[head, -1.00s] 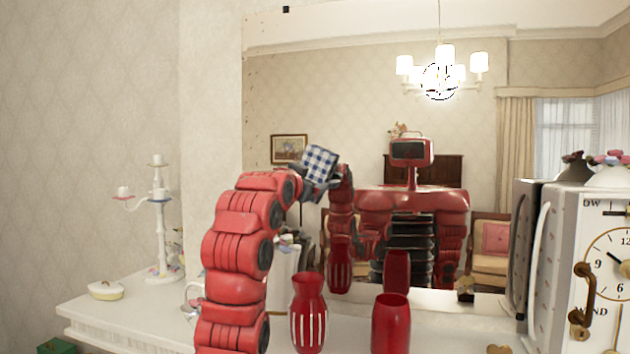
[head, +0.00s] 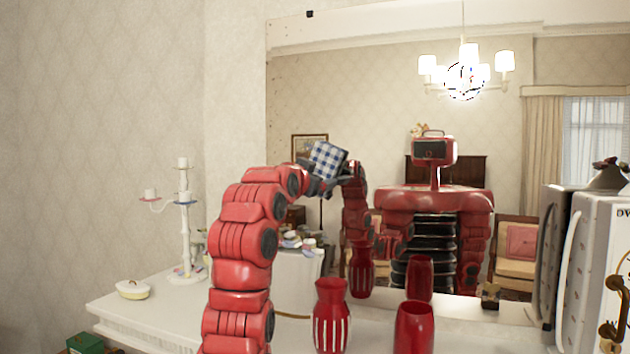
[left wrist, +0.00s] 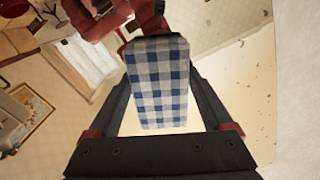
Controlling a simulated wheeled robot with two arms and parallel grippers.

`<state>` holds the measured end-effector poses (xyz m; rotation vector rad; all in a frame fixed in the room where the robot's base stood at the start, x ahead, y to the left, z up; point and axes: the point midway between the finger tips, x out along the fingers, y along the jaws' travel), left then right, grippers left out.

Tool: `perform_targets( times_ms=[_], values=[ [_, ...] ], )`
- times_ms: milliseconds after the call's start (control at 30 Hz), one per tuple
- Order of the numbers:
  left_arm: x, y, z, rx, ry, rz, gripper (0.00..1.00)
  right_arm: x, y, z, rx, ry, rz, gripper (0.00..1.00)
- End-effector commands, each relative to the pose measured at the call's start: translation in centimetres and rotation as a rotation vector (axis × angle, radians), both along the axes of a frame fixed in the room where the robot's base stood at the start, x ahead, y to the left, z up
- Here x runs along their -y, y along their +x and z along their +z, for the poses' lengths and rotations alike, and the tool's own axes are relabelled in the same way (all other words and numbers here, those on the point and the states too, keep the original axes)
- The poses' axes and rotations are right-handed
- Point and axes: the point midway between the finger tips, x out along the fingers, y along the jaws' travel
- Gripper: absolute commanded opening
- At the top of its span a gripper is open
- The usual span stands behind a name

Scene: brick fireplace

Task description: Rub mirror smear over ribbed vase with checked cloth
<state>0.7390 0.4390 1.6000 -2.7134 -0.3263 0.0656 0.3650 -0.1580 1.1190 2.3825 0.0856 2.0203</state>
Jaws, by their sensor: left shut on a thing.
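My left gripper (head: 322,178) is raised in front of the mirror (head: 385,110) and shut on the blue and white checked cloth (head: 327,160). In the left wrist view the cloth (left wrist: 159,85) is a flat pad between the two dark fingers. Its reflection is very close, but I cannot tell whether it touches the glass. The ribbed vase (head: 332,316), red with pale vertical stripes, stands on the mantel almost straight below the cloth. I cannot make out a distinct smear above it; the gripper and cloth cover part of that area. My right gripper is out of view.
A plain red vase (head: 414,328) stands right of the ribbed one. Dark specks mark the mirror's left edge.

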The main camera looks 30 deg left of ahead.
Motion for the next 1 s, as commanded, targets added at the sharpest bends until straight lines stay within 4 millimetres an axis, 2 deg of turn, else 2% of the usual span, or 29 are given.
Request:
perform_targets(
  times_ms=[300,567,1000],
  values=[
    [3.2,1.0,-0.3,0.0,0.0,-0.008,0.4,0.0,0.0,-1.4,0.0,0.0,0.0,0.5],
    [4.2,1.3,-0.2,-0.002,-0.001,-0.007,0.4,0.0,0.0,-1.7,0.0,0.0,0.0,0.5],
    [7.7,2.0,-0.2,-0.001,0.0,-0.007,0.39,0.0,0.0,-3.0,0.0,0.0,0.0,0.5]
  ],
)
